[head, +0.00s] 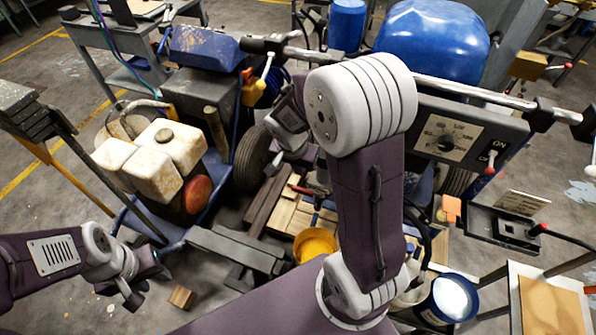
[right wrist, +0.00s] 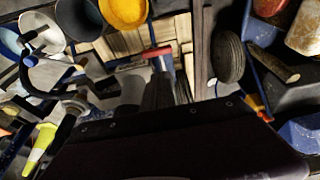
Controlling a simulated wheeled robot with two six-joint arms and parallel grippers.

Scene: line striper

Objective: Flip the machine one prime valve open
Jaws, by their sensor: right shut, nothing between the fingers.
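A yellow valve body (head: 253,92) with an orange part and a white-tipped lever (head: 265,66) sits on the left machine, below the handlebar; I take it as the prime valve. The lever slants up. My right gripper (head: 276,166) is partly hidden behind my own arm in the head view, below and right of the valve and apart from it. In the right wrist view its dark fingers (right wrist: 166,88) are shut and empty. My left gripper (head: 143,287) is low at the left, open and empty, far from the valve.
The left machine carries stained white tanks (head: 172,146) and a wheel (head: 251,158). The right machine has a dial panel (head: 445,138) with a red-tipped switch. A yellow bucket (head: 315,244) and wooden boards lie between. A handlebar (head: 455,91) crosses above.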

